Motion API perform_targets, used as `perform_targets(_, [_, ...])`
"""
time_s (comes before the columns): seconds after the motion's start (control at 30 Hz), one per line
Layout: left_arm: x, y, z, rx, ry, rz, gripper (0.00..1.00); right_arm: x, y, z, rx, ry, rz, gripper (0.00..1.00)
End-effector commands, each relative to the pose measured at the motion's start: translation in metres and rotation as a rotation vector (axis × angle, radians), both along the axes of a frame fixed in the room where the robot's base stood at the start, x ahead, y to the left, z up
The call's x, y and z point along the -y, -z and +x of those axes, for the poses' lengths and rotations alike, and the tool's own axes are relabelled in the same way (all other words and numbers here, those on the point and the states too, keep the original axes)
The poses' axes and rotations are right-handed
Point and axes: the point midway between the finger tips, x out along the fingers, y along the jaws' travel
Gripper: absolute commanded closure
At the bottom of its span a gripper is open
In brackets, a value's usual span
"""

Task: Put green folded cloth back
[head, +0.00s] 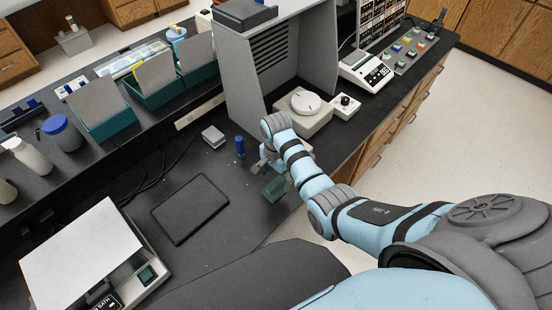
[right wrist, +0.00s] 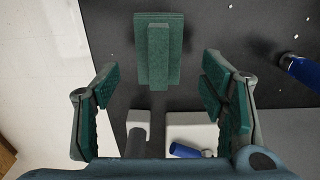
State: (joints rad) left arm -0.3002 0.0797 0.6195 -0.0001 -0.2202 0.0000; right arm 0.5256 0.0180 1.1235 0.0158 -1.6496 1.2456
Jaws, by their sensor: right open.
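The green folded cloth (right wrist: 158,50) shows at the top middle of the right wrist view, as a dark green block with a raised strip along it. It is close to the edge of the dark bench. In the head view a green patch (head: 275,188) just below my right gripper (head: 268,166) looks like the same cloth. In the right wrist view my right gripper (right wrist: 158,105) is open, with its green pads apart and nothing between them. The cloth is beyond the fingertips, in line with the gap. My left gripper is not in view.
A blue vial (head: 240,147) stands left of the right gripper, near a small pale block (head: 213,137). A dark flat pad (head: 190,209) lies on the bench. Behind are a grey hood (head: 240,80) and a white round-topped device (head: 303,112). The bench front edge drops to the floor.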

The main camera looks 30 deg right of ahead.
Motion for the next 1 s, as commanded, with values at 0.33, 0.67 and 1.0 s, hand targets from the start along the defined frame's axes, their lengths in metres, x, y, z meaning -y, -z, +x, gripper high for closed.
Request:
perform_targets(0.33, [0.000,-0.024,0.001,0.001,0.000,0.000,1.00,0.001,-0.095,0.002,0.001,0.000,-0.001,0.35])
perform_targets(0.67, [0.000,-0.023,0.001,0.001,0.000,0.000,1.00,0.001,-0.101,0.001,0.000,0.000,0.000,0.35])
perform_targets(1.0, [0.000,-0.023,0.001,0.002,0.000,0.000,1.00,0.003,-0.093,-0.006,0.009,-0.036,-0.004,0.35])
